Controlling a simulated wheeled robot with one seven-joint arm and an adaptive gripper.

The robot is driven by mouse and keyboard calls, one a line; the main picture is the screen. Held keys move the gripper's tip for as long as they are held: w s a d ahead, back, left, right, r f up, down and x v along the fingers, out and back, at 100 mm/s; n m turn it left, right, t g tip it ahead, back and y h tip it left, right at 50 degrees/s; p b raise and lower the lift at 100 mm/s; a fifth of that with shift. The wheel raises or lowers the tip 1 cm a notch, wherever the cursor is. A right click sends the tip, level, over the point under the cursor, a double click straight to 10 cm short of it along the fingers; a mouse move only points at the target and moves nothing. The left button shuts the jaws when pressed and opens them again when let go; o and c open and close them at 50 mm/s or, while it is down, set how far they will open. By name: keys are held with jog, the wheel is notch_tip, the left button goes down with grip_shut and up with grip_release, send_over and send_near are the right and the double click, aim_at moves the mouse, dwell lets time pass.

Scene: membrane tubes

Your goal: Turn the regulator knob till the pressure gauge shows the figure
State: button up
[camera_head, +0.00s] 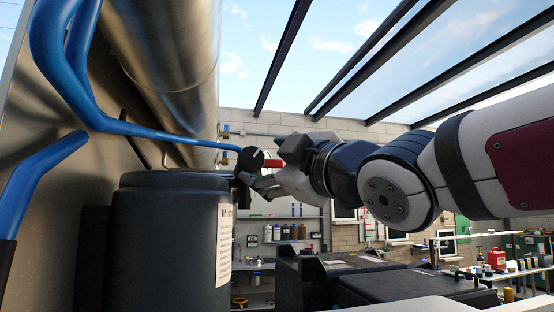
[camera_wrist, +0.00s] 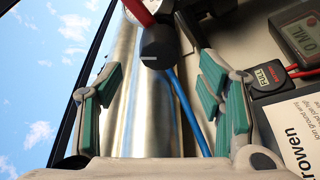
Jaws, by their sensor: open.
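A dark round knob (camera_wrist: 157,45) with a pale mark on its face shows at the top middle of the wrist view, beside a red part. In the head view the dark knob (camera_head: 250,158) sits at the end of a blue tube, with the red part to its right. My gripper (camera_head: 257,180) is close to it there. In the wrist view my gripper (camera_wrist: 162,85) is open and empty, its green-padded fingers wide apart, with the knob beyond the gap. A grey box with a display (camera_wrist: 302,36) is cut off at the right edge; its characters look like "0 ML". I cannot tell whether it is the pressure gauge.
A large metal cylinder (camera_head: 175,60) runs along the upper left, with blue tubes (camera_head: 65,50) beside it. A dark canister (camera_head: 165,240) stands below.

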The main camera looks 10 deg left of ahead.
aim_at(254, 160)
jog(key=p+x, duration=0.1)
jog(key=x, duration=0.7)
jog(key=shift+w, duration=0.1)
jog(key=c, duration=1.1)
